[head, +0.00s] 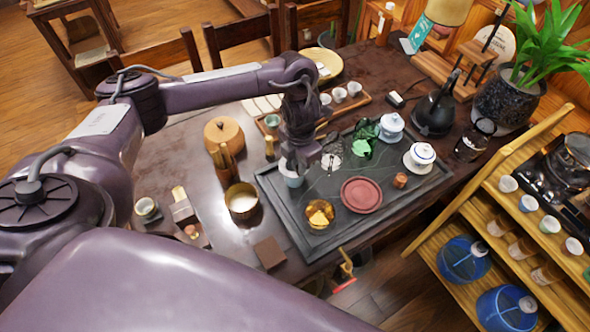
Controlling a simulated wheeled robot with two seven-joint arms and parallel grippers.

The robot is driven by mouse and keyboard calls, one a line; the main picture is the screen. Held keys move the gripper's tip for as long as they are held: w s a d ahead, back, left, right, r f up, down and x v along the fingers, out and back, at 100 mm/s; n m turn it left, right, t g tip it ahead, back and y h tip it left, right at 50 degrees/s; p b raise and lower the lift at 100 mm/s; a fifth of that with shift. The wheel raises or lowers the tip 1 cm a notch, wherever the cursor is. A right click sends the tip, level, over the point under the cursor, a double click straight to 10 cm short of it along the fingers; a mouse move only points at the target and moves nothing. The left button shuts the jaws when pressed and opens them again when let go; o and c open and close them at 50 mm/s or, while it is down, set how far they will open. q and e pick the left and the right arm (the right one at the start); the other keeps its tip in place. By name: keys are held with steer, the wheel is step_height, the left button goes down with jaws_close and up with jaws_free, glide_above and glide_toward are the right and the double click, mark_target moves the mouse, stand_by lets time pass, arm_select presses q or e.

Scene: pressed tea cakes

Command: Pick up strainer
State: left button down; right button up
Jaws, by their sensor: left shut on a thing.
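My left gripper (299,158) points down over the left part of the dark tea tray (289,222). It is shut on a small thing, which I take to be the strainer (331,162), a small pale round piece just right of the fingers. The contact is small and partly hidden by the gripper, and I cannot tell whether the strainer is clear of the tray. A white and blue cup (292,180) stands just below the fingers. My right gripper is not in view.
The tray also holds a red-brown round dish (361,194), an amber piece (319,213), a green glass piece (366,139) and a lidded white bowl (419,157). A black kettle (435,112) stands behind. A wooden shelf (500,205) with cups is at the right.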

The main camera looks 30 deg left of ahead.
arm_select(q)
steer(key=shift+w+r, duration=0.1)
steer(key=shift+r, duration=0.5)
step_height(320, 180, up, 19)
steer(key=p, duration=0.4)
steer(key=shift+p, duration=0.35)
steer(key=shift+f, duration=0.15)
